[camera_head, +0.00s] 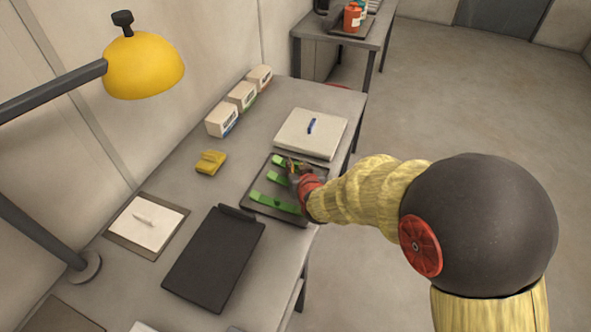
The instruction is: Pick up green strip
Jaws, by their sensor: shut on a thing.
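Several green strips lie on or over a dark tray (252,201) on the grey table. The longest, a front green strip (274,203), lies near the tray's front edge. A middle green strip (276,177) and a far green strip (278,160) show to the left of my gripper. My gripper (291,167) is over the tray's far right part, with its fingers closed together. It is shut on a green strip, but the fingers and wrist hide much of that spot. I cannot tell how far that strip is off the tray.
A white pad with a blue pen (311,126) lies behind the tray. White boxes (222,120) line the wall. A yellow object (210,162), black clipboard (214,262) and paper pad (147,222) lie left. A yellow lamp (143,66) overhangs the left side. The floor at right is clear.

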